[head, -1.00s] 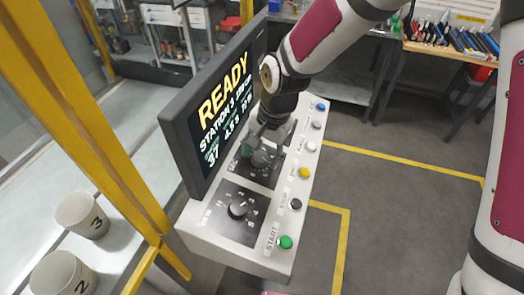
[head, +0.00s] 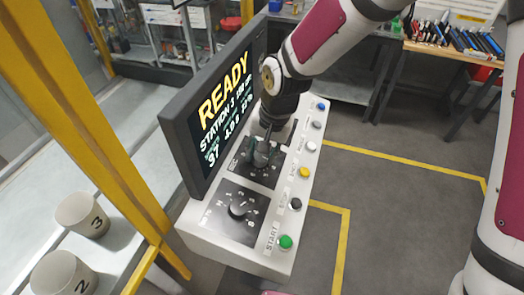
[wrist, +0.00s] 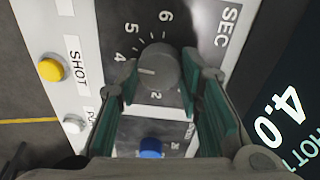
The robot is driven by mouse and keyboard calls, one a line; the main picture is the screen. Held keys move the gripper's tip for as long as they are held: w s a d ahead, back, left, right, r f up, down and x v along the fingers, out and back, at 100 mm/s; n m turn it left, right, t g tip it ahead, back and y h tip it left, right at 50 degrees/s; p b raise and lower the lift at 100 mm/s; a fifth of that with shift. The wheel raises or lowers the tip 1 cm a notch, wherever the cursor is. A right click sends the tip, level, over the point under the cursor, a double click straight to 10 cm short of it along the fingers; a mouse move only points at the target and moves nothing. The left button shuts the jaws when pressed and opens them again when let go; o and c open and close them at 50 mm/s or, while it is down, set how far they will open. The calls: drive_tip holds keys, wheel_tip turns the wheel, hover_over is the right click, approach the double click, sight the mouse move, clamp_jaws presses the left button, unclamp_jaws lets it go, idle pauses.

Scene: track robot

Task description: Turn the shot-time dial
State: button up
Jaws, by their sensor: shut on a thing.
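The shot-time dial (wrist: 158,68) is a round grey knob with a light pointer line, on a black plate marked SEC with numbers such as 4, 5 and 6. Its pointer faces left in the wrist view, toward the 4 side. My gripper (wrist: 160,84) has its green-padded fingers on either side of the dial and is shut on it. In the head view my gripper (head: 262,158) comes down onto the upper dial plate and hides most of the knob. The screen (head: 225,105) reads READY and a shot value of 4.0.
A second dial (head: 238,208) sits nearer on the console (head: 205,250). A column of push buttons runs along the right edge, with a green START button (head: 285,242) nearest. The screen stands close on the left. Two numbered cups (head: 83,215) are at lower left.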

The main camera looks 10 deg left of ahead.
drive_tip(key=n, duration=0.4)
drive_tip(key=shift+n, duration=0.3)
drive_tip(key=n, duration=0.5)
drive_tip(key=shift+s+y, duration=0.1)
drive_tip(key=shift+y, duration=0.2)
drive_tip(key=n, duration=0.5)
drive_tip(key=shift+p, duration=0.35)
drive_tip(key=n, duration=0.4)
drive_tip(key=shift+s+y, duration=0.1)
drive_tip(key=shift+y, duration=0.2)
drive_tip(key=shift+n+p, duration=0.3)
drive_tip(key=o, duration=1.2)
drive_tip(key=shift+c, duration=0.2)
